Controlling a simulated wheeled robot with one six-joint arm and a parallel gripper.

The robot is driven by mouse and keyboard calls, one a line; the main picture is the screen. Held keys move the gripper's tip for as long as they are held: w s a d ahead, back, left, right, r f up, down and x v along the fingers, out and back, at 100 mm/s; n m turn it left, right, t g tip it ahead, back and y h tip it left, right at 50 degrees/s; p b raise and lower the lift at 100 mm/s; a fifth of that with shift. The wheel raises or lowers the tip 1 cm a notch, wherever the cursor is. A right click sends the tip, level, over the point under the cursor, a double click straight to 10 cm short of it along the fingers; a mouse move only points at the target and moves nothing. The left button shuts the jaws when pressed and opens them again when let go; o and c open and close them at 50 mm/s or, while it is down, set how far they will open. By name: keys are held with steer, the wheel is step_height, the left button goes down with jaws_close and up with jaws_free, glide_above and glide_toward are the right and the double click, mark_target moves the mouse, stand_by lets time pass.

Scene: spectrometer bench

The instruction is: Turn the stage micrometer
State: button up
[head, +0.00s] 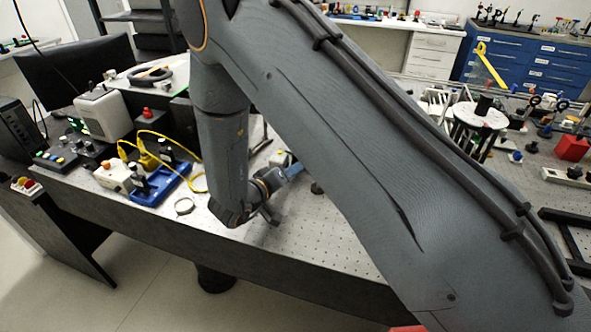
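My arm crosses the middle of the head view and hides much of the bench. Its wrist end, with my gripper (270,200), is low over the perforated bench top. The gripper is small and dark here, and I cannot tell whether its fingers are open or shut. A small blue and pale item (291,170) shows just right of the wrist, partly hidden; I cannot tell whether it is the stage or whether the gripper touches it. I cannot make out the stage micrometer.
Optics and a red block (573,148) stand at right. The bench's front strip is fairly clear.

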jaws_close()
